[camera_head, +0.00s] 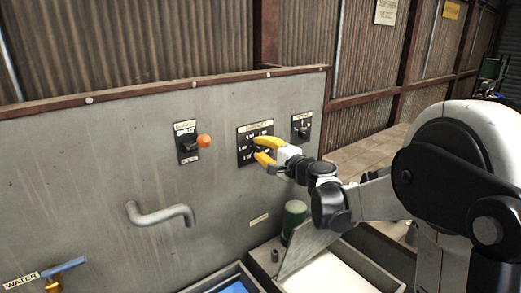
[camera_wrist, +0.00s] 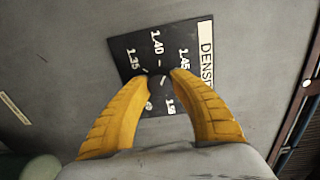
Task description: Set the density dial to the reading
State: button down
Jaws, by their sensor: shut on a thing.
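The density dial plate (camera_head: 243,149) is a black square on the grey panel. In the wrist view the plate (camera_wrist: 133,47) shows the marks 1.35, 1.40 and 1.45, a partly covered mark at lower right, and part of a label reading "DENS" (camera_wrist: 206,60). My gripper (camera_head: 258,149) has yellow fingers and reaches the plate from the right. In the wrist view my gripper (camera_wrist: 160,84) has its fingertips closed on the dark dial knob at the plate's middle. The knob is mostly hidden between the fingertips, and I cannot tell which mark it points to.
A black switch box with an orange-knobbed lever (camera_head: 204,141) is left of the dial. Another small black control (camera_head: 302,127) is to the right. A bent grey pipe (camera_head: 160,215) sticks out below. A green cylinder (camera_head: 293,220) and a blue-handled water tap (camera_head: 62,267) are lower down.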

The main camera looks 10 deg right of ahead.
jog(key=m, duration=0.5)
dwell(0.6)
jog(key=c, duration=1)
grip_release()
jog(key=shift+c, duration=0.2)
jog(key=v, duration=1.2)
jog(key=shift+d, duration=0.15)
